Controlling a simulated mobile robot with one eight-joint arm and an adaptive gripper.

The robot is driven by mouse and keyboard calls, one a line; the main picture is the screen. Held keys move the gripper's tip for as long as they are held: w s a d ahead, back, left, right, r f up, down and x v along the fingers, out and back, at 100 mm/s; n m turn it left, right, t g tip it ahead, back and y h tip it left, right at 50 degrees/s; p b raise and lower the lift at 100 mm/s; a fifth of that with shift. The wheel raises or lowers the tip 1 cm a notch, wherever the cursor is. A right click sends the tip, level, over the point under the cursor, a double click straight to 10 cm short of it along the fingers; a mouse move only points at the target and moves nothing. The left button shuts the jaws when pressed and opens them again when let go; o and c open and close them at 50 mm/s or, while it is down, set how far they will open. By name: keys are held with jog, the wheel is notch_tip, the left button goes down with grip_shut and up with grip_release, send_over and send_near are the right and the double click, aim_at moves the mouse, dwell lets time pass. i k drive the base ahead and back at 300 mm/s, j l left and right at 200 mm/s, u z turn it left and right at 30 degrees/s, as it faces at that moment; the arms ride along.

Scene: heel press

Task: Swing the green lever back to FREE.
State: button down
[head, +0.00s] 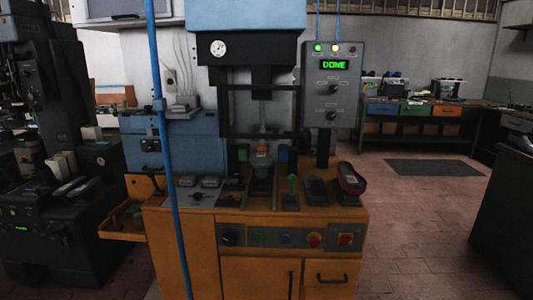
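My gripper is not in view.
A red-rimmed dark object (351,179) lies at the bench's right end. A dark block (316,190) sits between it and the lever. A blue vertical pole (163,130) stands in front at the left. Open brick floor (420,230) lies right of the bench.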

aim_at(291, 178)
jog(key=i+l, duration=0.15)
jog(key=i, duration=0.4)
jog(key=i+l, duration=0.2)
jog(key=i, duration=0.35)
